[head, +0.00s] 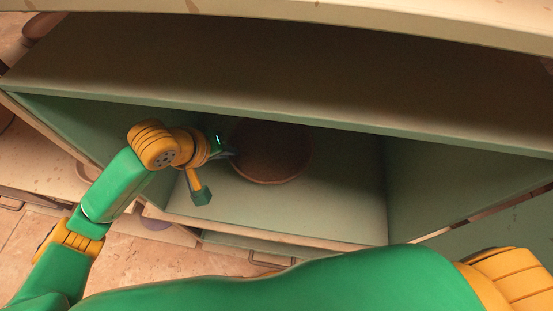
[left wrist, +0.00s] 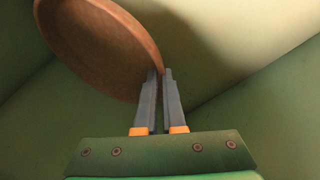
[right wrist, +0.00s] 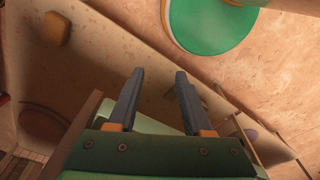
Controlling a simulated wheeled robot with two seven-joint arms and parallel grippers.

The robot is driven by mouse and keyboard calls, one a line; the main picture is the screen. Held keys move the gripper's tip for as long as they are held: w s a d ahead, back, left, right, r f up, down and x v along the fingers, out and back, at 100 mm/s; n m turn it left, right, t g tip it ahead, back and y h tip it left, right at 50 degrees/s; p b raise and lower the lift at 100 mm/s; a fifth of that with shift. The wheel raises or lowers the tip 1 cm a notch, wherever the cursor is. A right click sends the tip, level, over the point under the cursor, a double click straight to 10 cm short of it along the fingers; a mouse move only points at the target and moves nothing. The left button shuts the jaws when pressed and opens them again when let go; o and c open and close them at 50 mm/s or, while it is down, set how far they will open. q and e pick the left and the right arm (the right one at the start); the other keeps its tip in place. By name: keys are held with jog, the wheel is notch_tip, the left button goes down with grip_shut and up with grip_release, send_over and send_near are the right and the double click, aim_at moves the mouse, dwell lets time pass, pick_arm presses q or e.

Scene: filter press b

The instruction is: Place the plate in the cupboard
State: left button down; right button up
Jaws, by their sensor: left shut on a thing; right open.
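A round brown plate (head: 270,152) is inside the green cupboard (head: 225,205), in its shaded middle. My left gripper (head: 229,154) reaches into the cupboard from the left and is shut on the plate's left edge. In the left wrist view the plate (left wrist: 105,45) rises up and left from the fingertips (left wrist: 158,75), its rim between them. The plate appears tilted; whether it touches the cupboard's inside is hard to tell in the shade. My right gripper (right wrist: 158,85) is open and empty in the right wrist view; in the head view it does not show.
The cupboard's top panel (head: 250,75) hangs over my left gripper, and its right side wall (head: 450,185) bounds the space. The cupboard floor right of the plate is clear. A green round thing (right wrist: 210,22) shows in the right wrist view.

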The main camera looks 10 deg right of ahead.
aim_at(237, 180)
pick_arm(q)
jog(key=shift+d+f, duration=0.1)
jog(key=shift+d, duration=0.1)
jog(key=f, duration=0.9)
jog(key=shift+a+f, duration=0.2)
jog(key=shift+f, duration=0.2)
jog(key=shift+s+f, duration=0.1)
jog(key=c, duration=1)
grip_release()
jog(key=shift+r, duration=0.25)
jog(key=p+v, duration=0.1)
jog(key=v, duration=1.1)
jog(key=shift+f, duration=0.1)
